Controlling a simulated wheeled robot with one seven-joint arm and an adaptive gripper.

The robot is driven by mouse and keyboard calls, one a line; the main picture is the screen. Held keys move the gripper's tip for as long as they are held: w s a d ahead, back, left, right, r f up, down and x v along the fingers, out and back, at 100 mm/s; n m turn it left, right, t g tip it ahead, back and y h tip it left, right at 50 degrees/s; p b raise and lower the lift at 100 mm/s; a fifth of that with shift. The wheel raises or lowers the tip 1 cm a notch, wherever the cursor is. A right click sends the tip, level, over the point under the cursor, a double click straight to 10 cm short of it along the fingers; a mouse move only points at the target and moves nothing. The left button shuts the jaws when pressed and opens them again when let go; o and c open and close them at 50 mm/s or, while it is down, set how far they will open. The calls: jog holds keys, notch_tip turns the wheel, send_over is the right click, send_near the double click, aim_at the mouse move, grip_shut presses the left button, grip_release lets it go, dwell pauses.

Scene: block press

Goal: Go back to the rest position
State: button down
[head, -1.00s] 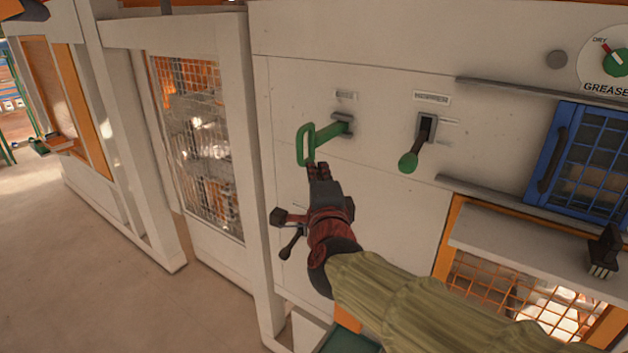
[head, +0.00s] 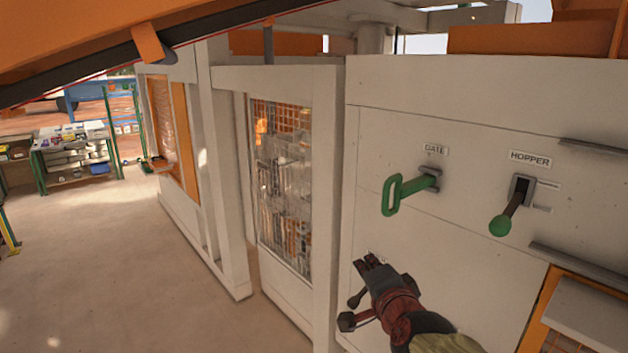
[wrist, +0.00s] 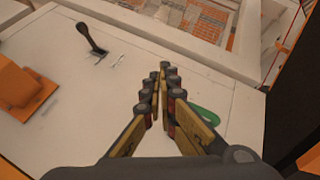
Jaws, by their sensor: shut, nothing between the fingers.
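My gripper (head: 368,262) is in the lower right of the head view, in front of the pale machine panel (head: 450,270). Its fingers are together with nothing between them, as the wrist view also shows (wrist: 163,78). It is below and left of the green GATE handle (head: 392,197), apart from it. A green piece (wrist: 208,116) shows partly behind the fingers in the wrist view. The HOPPER lever (head: 500,225) with a green knob hangs down to the right.
A dark lever (wrist: 92,38) and an orange part (wrist: 22,88) are on the panel in the wrist view. A mesh-windowed door (head: 283,190) stands left of the panel. Open floor (head: 120,260) lies at the left, with a cluttered shelf (head: 75,150) beyond.

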jog(key=s+a+f+n+g+y+b, duration=0.25)
jog(key=s+f+n+g+b, duration=0.2)
jog(key=s+f+n, duration=0.75)
jog(key=s+d+f+g+h+b, duration=0.1)
jog(key=s+d+f+g+b, duration=0.1)
jog(key=s+d+f+b, duration=0.2)
jog(key=s+d+f+g+h+b, duration=0.2)
jog(key=s+d+f+b, duration=0.2)
jog(key=s+f+b, duration=0.6)
notch_tip(320, 180, down, 6)
jog(key=shift+s+d+r+n, duration=0.25)
jog(key=shift+s+d+n, duration=0.1)
jog(key=shift+d+n, duration=0.05)
jog(key=shift+g+h, duration=0.25)
